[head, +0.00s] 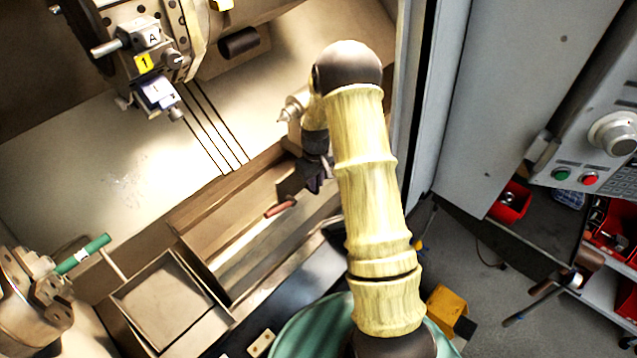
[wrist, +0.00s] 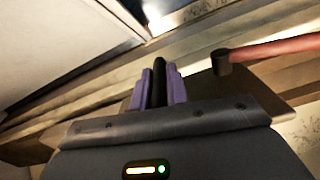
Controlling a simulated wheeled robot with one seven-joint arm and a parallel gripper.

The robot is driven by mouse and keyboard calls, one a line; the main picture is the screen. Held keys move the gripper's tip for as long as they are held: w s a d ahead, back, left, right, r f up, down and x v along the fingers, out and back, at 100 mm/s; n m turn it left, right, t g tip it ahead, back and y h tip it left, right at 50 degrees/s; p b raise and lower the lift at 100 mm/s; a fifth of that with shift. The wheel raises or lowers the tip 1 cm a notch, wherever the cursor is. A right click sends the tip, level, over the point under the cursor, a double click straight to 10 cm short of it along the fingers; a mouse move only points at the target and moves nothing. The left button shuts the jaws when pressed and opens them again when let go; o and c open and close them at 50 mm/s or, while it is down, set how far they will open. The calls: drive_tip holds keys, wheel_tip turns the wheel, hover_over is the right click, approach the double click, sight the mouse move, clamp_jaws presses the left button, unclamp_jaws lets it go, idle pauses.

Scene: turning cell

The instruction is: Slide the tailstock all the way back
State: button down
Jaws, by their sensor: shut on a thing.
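The tailstock (head: 291,108) shows in the head view at the centre, partly hidden behind my arm. Its pale pointed centre faces left. A lever with a red handle (head: 280,209) sticks out low on its near side; the red handle also shows at the upper right of the wrist view (wrist: 275,49). My gripper (head: 317,184) is beside the tailstock, just right of the lever. In the wrist view its purple fingers are shut on an upright black handle (wrist: 159,84). My arm hides how this handle joins the tailstock.
A turret (head: 150,62) with tool holders stands at the upper left. The machine's grey door edge (head: 408,100) and control panel (head: 590,150) are close on the right of my arm.

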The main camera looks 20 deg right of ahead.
drive_tip(key=shift+w+d+r, duration=0.2)
drive_tip(key=shift+w+d, duration=0.05)
drive_tip(key=shift+d, duration=0.05)
drive_tip(key=c, duration=1.4)
unclamp_jaws()
drive_tip(key=shift+w+d+f, duration=0.1)
drive_tip(key=shift+d, duration=0.05)
drive_tip(key=shift+a, duration=0.2)
wheel_tip(320, 180, up, 17)
drive_tip(key=b, duration=0.3)
drive_tip(key=shift+s+r, duration=0.2)
